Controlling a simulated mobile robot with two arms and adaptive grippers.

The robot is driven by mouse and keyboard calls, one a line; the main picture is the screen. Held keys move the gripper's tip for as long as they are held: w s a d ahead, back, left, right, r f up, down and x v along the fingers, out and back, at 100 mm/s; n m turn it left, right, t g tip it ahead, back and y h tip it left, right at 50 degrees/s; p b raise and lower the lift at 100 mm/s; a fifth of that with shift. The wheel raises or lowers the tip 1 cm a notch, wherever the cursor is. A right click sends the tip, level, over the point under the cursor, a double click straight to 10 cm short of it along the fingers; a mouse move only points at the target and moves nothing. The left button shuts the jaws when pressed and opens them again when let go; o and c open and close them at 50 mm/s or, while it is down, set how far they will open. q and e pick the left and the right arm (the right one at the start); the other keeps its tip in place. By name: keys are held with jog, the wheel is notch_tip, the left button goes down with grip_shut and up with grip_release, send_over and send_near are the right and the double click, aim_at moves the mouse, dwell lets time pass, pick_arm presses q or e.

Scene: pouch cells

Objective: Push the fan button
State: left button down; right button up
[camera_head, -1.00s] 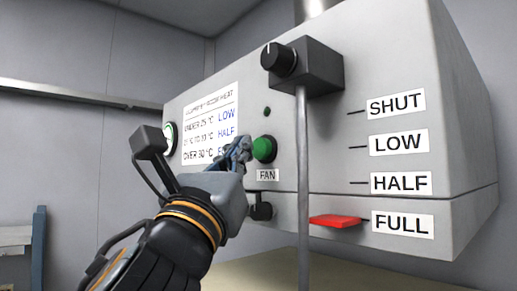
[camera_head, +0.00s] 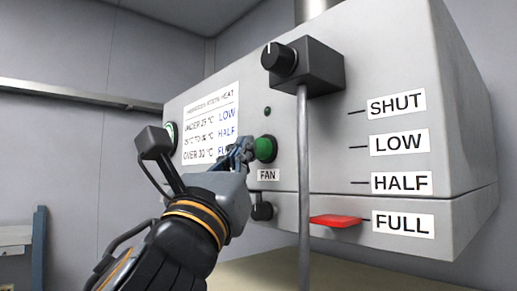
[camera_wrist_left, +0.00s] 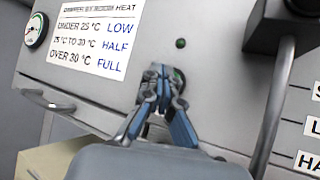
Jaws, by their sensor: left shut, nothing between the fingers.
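The green round fan button (camera_head: 264,149) sits on the front of the grey box, above a small FAN label (camera_head: 268,175). My left gripper (camera_head: 247,146) is shut and empty, with its fingertips at the left side of the button in the head view. I cannot tell whether they touch it. In the left wrist view the shut fingers (camera_wrist_left: 162,72) cover most of the button, and only a dark green edge (camera_wrist_left: 178,75) shows beside the tips. My right gripper is not in view.
A dark knob on a block (camera_head: 303,63) and a vertical grey rod (camera_head: 303,190) stand right of the button. A red lever tab (camera_head: 335,221) is by the FULL label. A small dark indicator (camera_head: 267,111) is above the button.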

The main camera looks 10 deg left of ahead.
pick_arm(q)
jog(key=shift+w, duration=0.1)
dwell(0.5)
jog(key=shift+w+d, duration=0.25)
jog(key=shift+d, duration=0.05)
jog(key=shift+w+d, duration=0.1)
dwell(0.5)
jog(key=shift+s+a, duration=0.4)
jog(key=shift+s, duration=0.05)
jog(key=shift+s, duration=0.1)
